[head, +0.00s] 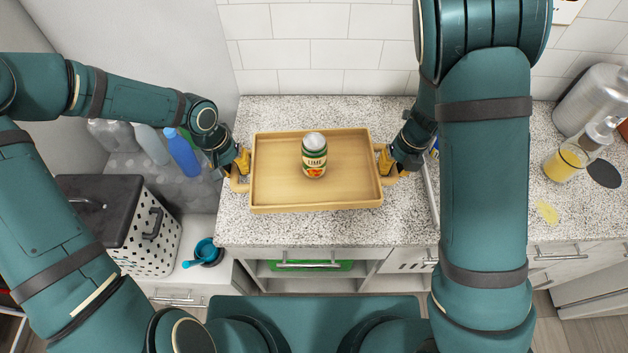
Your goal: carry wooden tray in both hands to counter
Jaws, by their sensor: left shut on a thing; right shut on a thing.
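The wooden tray (275,198) is light brown and rectangular, with a handle at each short end. In the head view it is over the speckled counter (320,230), and it looks level. I cannot tell whether it touches the counter or hangs just above it. My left gripper (241,168) is shut on the tray's left handle. My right gripper (385,165) is shut on the tray's right handle.
A white tiled wall (300,50) stands behind the counter. Left are bottles (182,152) and a dark-lidded white perforated bin (150,235). A blue scoop (203,250) lies lower down.

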